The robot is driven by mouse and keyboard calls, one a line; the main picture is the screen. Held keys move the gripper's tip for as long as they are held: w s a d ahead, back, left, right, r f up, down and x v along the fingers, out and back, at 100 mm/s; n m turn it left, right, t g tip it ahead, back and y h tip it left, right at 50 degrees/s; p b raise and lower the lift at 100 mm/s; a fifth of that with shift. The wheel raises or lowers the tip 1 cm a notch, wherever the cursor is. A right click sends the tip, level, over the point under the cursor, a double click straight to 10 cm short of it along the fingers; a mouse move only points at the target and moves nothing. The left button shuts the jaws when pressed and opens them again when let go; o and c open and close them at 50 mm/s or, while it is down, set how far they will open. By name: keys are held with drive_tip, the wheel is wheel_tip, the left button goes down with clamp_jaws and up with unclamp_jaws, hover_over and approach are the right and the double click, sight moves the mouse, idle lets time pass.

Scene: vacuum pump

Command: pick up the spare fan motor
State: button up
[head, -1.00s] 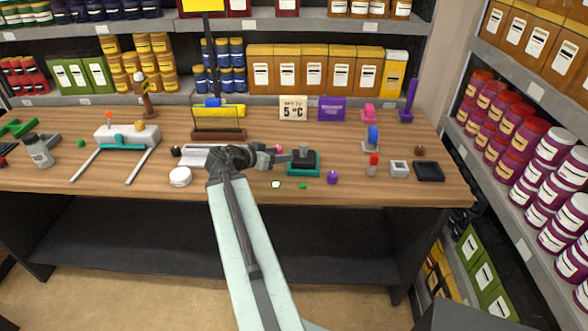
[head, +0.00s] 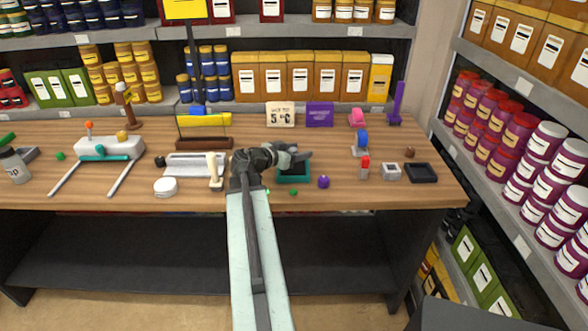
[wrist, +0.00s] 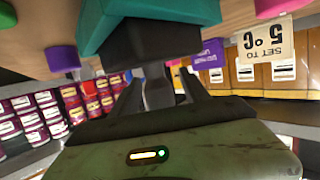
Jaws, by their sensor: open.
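A dark block-shaped part (wrist: 155,38) with a grey stem sits at a teal holder (wrist: 105,22) in the wrist view; it looks like the spare fan motor. That view is upside down, with the bench on top. The teal holder (head: 293,178) stands on the bench in the head view, where my gripper (head: 296,157) reaches over it and mostly hides the dark part. My gripper is open. In the wrist view its two fingers (wrist: 160,92) stand on either side of the stem. I cannot tell whether they touch it.
A cream-handled tool (head: 215,172) and a white round lid (head: 165,187) lie left of my arm. A purple knob (head: 323,182), a red-topped part (head: 365,168), a small grey box (head: 391,172) and a black tray (head: 422,173) lie to the right.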

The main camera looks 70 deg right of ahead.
clamp_jaws()
idle(1.4)
